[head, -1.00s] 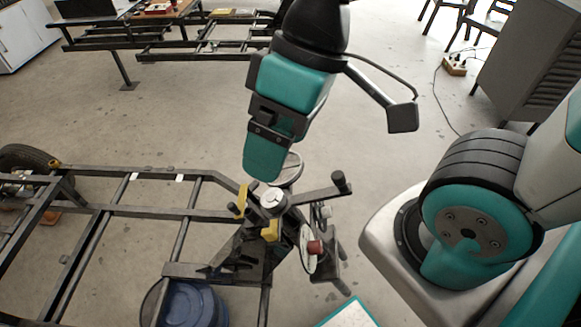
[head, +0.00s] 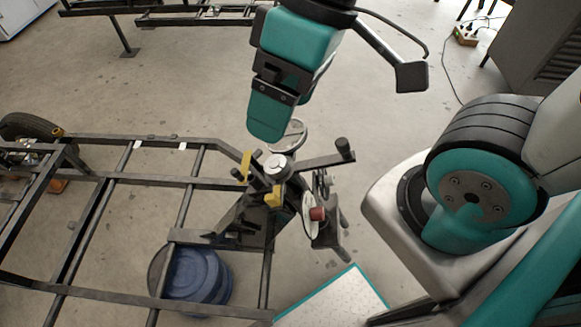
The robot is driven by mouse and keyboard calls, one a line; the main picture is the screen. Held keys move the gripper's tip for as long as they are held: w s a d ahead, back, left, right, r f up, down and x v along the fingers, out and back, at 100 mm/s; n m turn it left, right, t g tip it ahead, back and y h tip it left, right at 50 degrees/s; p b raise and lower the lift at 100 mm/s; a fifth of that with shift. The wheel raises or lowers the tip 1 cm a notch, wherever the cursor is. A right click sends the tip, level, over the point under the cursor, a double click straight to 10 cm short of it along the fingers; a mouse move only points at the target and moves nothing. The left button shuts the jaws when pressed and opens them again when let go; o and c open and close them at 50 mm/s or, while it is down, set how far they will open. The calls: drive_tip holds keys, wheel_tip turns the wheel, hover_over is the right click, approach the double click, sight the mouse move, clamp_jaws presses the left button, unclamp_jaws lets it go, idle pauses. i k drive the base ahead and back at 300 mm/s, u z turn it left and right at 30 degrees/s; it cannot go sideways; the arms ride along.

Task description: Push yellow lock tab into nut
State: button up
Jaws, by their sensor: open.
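Two small yellow parts show on the suspension assembly in the head view: a yellow tab (head: 246,167) at its left and a yellow block (head: 273,197) at its front. I cannot tell which is the lock tab. A pale round cap (head: 278,166), possibly the nut, sits between them on top of the post. My gripper (head: 269,136) points down just above and behind this cap in the picture. Its teal fingers overlap from this angle, so the gap between them is hidden. It is open, and I see nothing held.
A black frame (head: 150,180) of rails extends left from the assembly. A lever with a black knob (head: 343,146) sticks out right, above a disc with a red knob (head: 317,213). A blue drum (head: 195,272) stands below the frame.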

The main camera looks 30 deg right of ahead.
sight(274, 200)
drive_tip(key=z, duration=0.6)
drive_tip(key=k, duration=1.35)
drive_tip(key=z, duration=0.25)
drive_tip(key=i, duration=0.35)
drive_tip(key=u, duration=0.75)
drive_tip(key=i, duration=0.6)
drive_tip(key=u, duration=0.1)
